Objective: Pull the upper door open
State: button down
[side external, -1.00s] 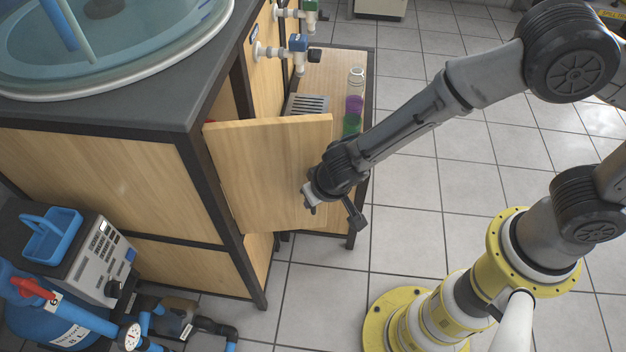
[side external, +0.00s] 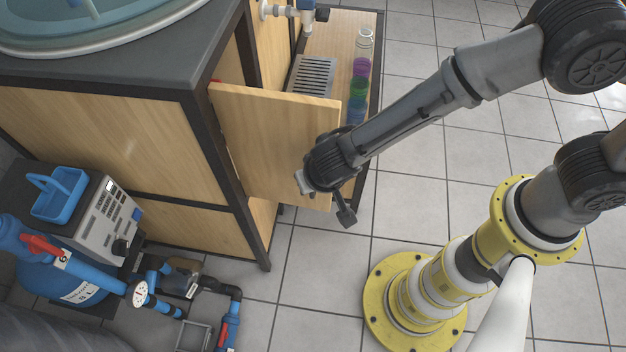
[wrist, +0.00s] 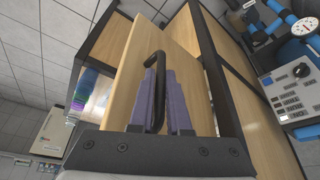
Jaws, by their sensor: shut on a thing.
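The upper door (side external: 265,140) is a light wooden panel. It stands swung out from the dark-framed cabinet (side external: 215,130), hinged at its left edge in the side view, with a gap into the cabinet behind its top. In the wrist view the door (wrist: 175,60) carries a black bar handle (wrist: 152,85). My gripper (wrist: 165,100) has its two purple-grey fingers on either side of the handle, shut on it. In the side view my gripper (side external: 305,182) is at the door's outer right part, and the handle is hidden there.
Behind the door a low wooden shelf (side external: 340,35) holds a slotted grey rack (side external: 312,75) and several coloured containers (side external: 358,85). A blue tank, pipes and a grey control box (side external: 105,215) stand at left. Tiled floor (side external: 400,190) is clear right of the door.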

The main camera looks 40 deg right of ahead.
jog(key=c, duration=0.9)
grip_release()
jog(key=shift+w+a, duration=0.1)
jog(key=v, duration=1.4)
jog(key=y, duration=0.2)
send_near(323, 101)
jog(key=d, duration=0.4)
jog(key=s+d+n, duration=0.1)
jog(key=s+d, duration=0.4)
jog(key=d, duration=0.1)
jog(key=s+d+t, duration=0.1)
jog(key=s+d, duration=0.3)
jog(key=d, duration=0.2)
jog(key=s+d+n+h, duration=0.1)
jog(key=s+d, duration=0.4)
jog(key=d, duration=0.1)
jog(key=shift+s+d+f+n, duration=0.1)
jog(key=shift+s+f+n, duration=0.1)
jog(key=shift+s+n, duration=0.1)
